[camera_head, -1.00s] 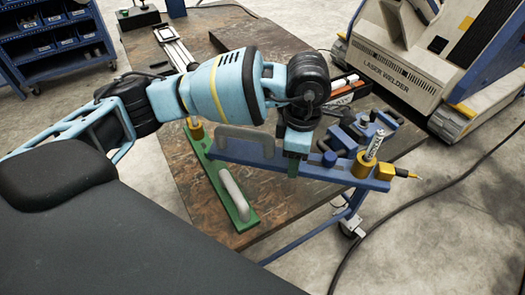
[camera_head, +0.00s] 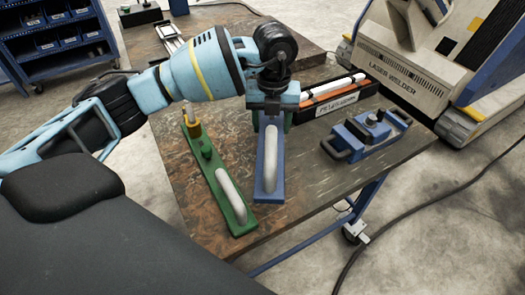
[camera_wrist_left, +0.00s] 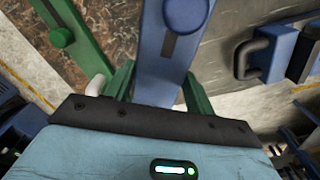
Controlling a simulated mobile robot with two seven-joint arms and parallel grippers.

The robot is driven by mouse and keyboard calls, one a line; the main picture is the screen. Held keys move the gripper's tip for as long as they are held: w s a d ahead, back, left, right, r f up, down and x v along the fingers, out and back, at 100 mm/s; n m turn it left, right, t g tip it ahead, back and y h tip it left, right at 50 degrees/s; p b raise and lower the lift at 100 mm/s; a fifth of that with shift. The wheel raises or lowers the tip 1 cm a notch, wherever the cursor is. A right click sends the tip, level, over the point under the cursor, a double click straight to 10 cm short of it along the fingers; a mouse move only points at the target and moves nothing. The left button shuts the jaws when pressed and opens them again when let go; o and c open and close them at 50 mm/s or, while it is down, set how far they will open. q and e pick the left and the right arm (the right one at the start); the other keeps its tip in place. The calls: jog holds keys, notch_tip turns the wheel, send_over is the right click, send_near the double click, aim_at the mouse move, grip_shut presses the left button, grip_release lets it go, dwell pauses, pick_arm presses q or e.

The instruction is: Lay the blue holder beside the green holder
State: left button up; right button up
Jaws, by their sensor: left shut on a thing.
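The blue holder (camera_head: 259,180) is a long flat bar with a pale handle. In the head view it lies lengthwise to the right of the green holder, a gap between them, turned almost parallel. My left gripper (camera_head: 271,118) is shut on it near its far part, fingers pointing down. The wrist view shows the blue bar (camera_wrist_left: 160,72) between the green fingers (camera_wrist_left: 158,88). I cannot tell whether it touches the table. The green holder (camera_head: 213,186) lies on the table with a pale handle and a yellow fitting; part of it shows in the wrist view (camera_wrist_left: 84,44). My arm hides the blue holder's far end.
A blue device with black handles (camera_head: 366,138) sits right of the blue holder on the brown table (camera_head: 308,190). A black and orange tray with white rods (camera_head: 335,98) stands behind it. The table is clear in front of the blue device.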

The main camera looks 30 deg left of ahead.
aim_at(263, 118)
pick_arm(q)
jog(key=a+n, duration=0.1)
jog(key=n, duration=0.1)
jog(key=w+a+n, duration=0.1)
jog(key=n, duration=0.1)
jog(key=a+n, duration=0.1)
jog(key=n, duration=0.1)
jog(key=shift+w+a+b, duration=0.2)
jog(key=shift+w+b, duration=0.15)
jog(key=shift+f, duration=5.1)
jog(key=o, duration=1.6)
jog(key=shift+s+f, duration=0.1)
jog(key=shift+c, duration=0.2)
notch_tip(263, 118, up, 12)
jog(key=shift+r, duration=0.1)
